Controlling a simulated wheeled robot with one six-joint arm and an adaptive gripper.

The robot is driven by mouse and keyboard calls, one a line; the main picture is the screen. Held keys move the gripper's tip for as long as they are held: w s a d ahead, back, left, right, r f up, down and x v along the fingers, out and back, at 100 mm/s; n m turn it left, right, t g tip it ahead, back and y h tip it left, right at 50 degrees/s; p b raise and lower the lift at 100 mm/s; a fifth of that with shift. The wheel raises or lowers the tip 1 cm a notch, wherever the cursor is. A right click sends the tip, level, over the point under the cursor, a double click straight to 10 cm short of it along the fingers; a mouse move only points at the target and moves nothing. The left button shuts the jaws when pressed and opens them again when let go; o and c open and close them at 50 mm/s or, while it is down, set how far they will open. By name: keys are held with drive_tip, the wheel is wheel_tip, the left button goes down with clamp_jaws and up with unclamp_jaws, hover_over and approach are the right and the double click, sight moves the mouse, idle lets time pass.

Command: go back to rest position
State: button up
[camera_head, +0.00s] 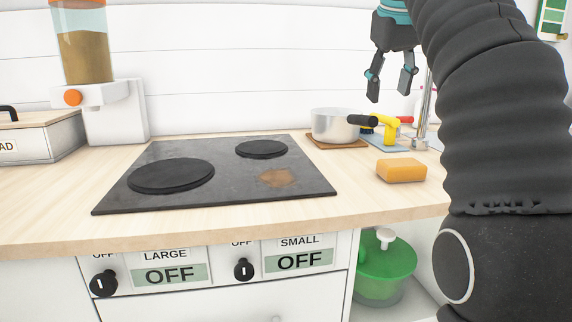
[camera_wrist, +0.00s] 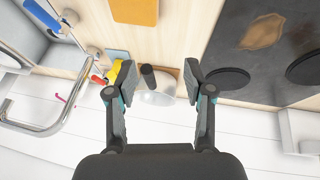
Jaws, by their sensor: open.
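My gripper (camera_head: 391,82) hangs open and empty, high at the back right of the counter, above the area of the pot. In the wrist view, its two fingers (camera_wrist: 157,82) are spread apart with nothing between them. A silvery pot (camera_head: 335,125) with a black handle stands below it on a brown board, and it also shows in the wrist view (camera_wrist: 157,96). The gripper is apart from the pot. My dark ribbed arm covers the right side of the head view and hides part of the sink area.
A black hob (camera_head: 225,190) with a brown stain lies on the wooden counter (camera_head: 40,215). An orange sponge (camera_head: 401,170) lies right of it. A yellow tool (camera_head: 389,128) and a tap (camera_head: 425,115) stand near the pot. A dispenser (camera_head: 82,45) and bread box (camera_head: 40,140) stand left.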

drive_tip(key=s+f+m, duration=0.1)
drive_tip(key=s+f, duration=0.6)
drive_tip(key=f, duration=0.5)
drive_tip(key=s+a+f+m, duration=0.1)
drive_tip(key=s+f, duration=0.7)
drive_tip(key=f, duration=0.5)
drive_tip(key=s+a+f+y, duration=0.1)
drive_tip(key=s+f, duration=0.6)
drive_tip(key=f, duration=0.6)
drive_tip(key=shift+s+f+m+t, duration=0.15)
drive_tip(key=shift+s+m+t, duration=0.1)
drive_tip(key=shift+m+t, duration=0.15)
